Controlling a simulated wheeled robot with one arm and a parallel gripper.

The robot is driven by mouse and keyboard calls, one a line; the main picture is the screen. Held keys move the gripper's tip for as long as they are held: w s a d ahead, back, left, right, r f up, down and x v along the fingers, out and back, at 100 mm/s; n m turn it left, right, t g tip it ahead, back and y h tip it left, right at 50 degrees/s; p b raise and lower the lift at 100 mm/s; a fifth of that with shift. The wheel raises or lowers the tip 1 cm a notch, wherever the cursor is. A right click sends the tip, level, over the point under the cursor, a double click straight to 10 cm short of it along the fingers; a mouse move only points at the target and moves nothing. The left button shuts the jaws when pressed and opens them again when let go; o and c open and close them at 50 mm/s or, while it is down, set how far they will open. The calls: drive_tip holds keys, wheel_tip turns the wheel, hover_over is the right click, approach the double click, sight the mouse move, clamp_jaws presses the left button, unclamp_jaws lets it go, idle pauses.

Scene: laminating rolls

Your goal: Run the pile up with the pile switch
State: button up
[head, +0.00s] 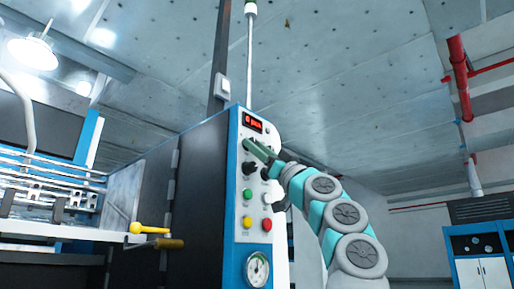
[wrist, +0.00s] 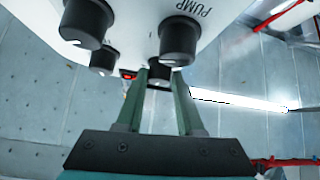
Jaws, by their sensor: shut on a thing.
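The control panel (head: 256,210) is the white face of a blue-edged cabinet, with a red lit display (head: 253,122) at its top. My gripper (head: 252,146) reaches it from the right, just below the display. In the wrist view my gripper's (wrist: 160,76) green fingers are shut around a dark switch knob (wrist: 159,81), mostly hidden between the tips. I cannot read its label, so I cannot tell whether it is the pile switch. Other black knobs are close by, one (wrist: 178,42) beside the word PUMP and another (wrist: 85,22) at upper left. The pile is not identifiable.
Below my gripper the panel has a black knob (head: 249,168), a green button (head: 247,194), a yellow button (head: 246,226), a red button (head: 267,225) and a gauge (head: 257,268). A yellow-knobbed lever (head: 150,229) stands out left. Open room lies to the right.

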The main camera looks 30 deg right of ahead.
clamp_jaws()
